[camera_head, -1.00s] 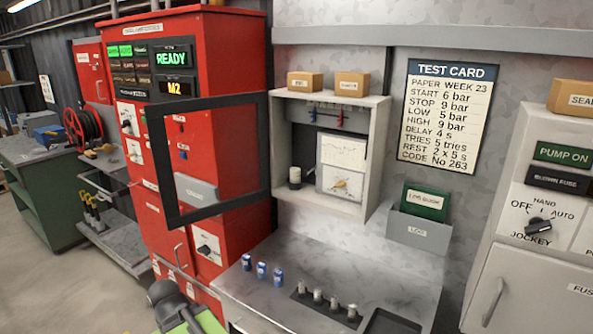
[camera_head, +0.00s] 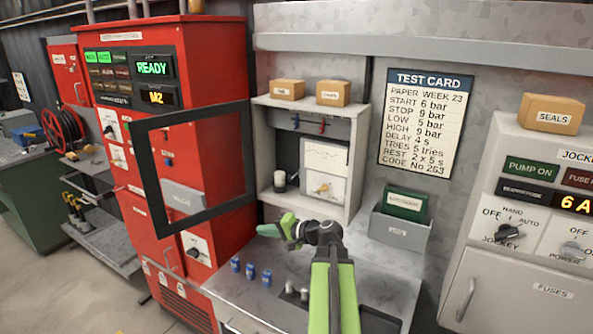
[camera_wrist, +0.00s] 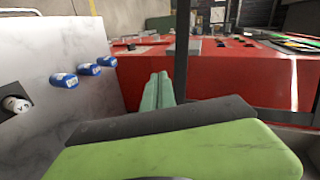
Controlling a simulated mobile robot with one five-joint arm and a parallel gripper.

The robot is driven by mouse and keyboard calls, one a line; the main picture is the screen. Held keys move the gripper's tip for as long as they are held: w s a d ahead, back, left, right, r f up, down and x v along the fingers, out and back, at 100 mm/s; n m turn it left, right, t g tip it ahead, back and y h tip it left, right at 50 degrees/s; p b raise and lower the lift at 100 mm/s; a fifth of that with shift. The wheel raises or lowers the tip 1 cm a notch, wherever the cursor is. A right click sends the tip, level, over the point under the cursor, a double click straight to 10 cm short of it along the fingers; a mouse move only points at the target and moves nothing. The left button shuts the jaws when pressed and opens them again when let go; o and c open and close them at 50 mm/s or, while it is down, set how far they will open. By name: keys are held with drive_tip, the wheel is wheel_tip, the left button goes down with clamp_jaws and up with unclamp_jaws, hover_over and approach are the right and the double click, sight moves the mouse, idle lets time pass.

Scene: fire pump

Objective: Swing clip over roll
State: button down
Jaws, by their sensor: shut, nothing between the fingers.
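A white roll (camera_head: 279,181) on a dark base stands at the left inside the open grey cabinet on the wall. Beside it is the chart recorder (camera_head: 326,156), with paper on its upper face and a small yellowish part on its lower panel. I cannot make out a separate clip at this size. My gripper (camera_head: 268,229) is shut and empty, above the bench and below the cabinet, pointing left. It is apart from the roll. In the wrist view its closed green fingers (camera_wrist: 160,88) point towards the red panel; the roll does not show there.
The dark-framed cabinet door (camera_head: 143,175) stands open at the left, in front of the red panel (camera_head: 215,60). Several blue cans (camera_head: 250,271) stand on the bench (camera_head: 220,288). A grey box (camera_head: 398,232) holding a green book (camera_head: 406,202) is on the right.

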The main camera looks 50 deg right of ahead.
sight(291, 177)
drive_tip(key=s+d+r+m+t+h, duration=0.2)
drive_tip(key=s+d+r, duration=0.3)
drive_tip(key=d, duration=0.3)
drive_tip(key=s+d+r+m+t+h+p, duration=0.1)
drive_tip(key=s+d+r+m+t+h, duration=0.1)
drive_tip(key=d, duration=0.6)
drive_tip(key=s+r+m+h, duration=0.1)
drive_tip(key=s+r+m, duration=0.1)
drive_tip(key=s+r, duration=0.1)
drive_tip(key=shift+s+d+h, duration=0.2)
drive_tip(key=shift+s+h, duration=0.1)
drive_tip(key=shift+h, duration=0.1)
drive_tip(key=w, duration=0.4)
drive_tip(key=w+d, duration=0.1)
drive_tip(key=w, duration=0.9)
drive_tip(key=shift+d+f, duration=0.1)
drive_tip(key=shift+d, duration=0.25)
